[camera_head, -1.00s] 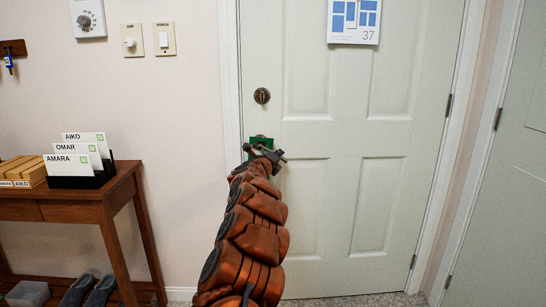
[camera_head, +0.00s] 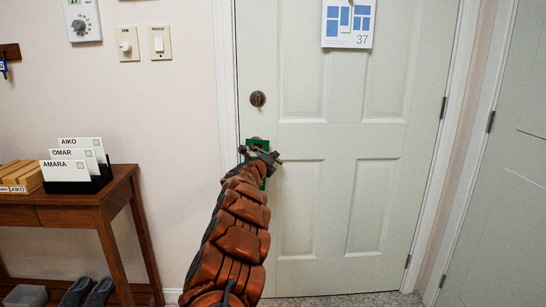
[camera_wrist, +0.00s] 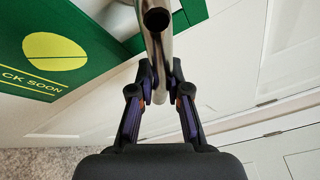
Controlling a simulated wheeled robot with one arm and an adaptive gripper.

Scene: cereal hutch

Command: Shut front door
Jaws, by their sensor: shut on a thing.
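The front door (camera_head: 310,210) is a pale panelled door that fills the middle of the head view. It looks flush or nearly flush with its white frame; I cannot tell whether it is latched. A round lock (camera_head: 257,98) sits near its left edge. My gripper (camera_head: 262,154) is at the left edge below the lock. In the wrist view, my gripper (camera_wrist: 161,82) is shut on the metal lever handle (camera_wrist: 159,48), which runs between the fingers. A green sign (camera_wrist: 100,60) hangs by the handle; most of it is hidden in the head view.
A wooden console table (camera_head: 70,213) with name cards (camera_head: 80,155) stands at the left wall, shoes (camera_head: 88,292) below it. A calendar (camera_head: 347,22) hangs on the door. Another pale door (camera_head: 500,190) is at the right. Hinges (camera_head: 443,107) show on the front door's right side.

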